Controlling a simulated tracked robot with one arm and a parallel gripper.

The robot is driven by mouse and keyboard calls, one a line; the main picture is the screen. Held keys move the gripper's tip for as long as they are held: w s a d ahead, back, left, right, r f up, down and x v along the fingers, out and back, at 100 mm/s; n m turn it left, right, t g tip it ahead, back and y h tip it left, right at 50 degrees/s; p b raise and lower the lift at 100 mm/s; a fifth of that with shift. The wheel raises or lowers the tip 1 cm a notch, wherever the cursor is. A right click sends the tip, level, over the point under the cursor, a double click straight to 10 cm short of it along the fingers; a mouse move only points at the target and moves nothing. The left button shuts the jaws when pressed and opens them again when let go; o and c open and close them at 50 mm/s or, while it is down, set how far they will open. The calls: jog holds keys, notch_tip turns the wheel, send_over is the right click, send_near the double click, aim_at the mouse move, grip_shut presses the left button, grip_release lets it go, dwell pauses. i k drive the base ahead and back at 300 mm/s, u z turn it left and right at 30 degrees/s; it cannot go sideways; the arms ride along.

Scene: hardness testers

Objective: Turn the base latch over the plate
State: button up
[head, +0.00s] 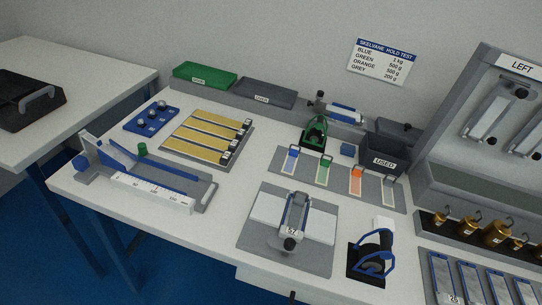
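A grey base (258,262) lies flat near the front middle of the bench in the head view. A pale plate (268,208) lies on it. A narrow blue-and-grey tester (296,212) stands across the middle of the plate, with a small label reading about "52" and a dark round knob (290,243) at its front end. I cannot tell which small part is the base latch or how it is turned. My gripper is not in view.
A black-and-blue device (372,258) stands just right of the base. A board with coloured strips (390,195) lies behind. A long blue-and-white instrument (150,188) is at left. Brass weights (495,233) and a tall rack (480,130) stand at right. Bare bench lies left of the base.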

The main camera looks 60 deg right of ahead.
aim_at(289, 245)
jog(key=z, duration=0.05)
jog(key=k, duration=1.1)
jog(key=z, duration=0.35)
jog(key=i, duration=1)
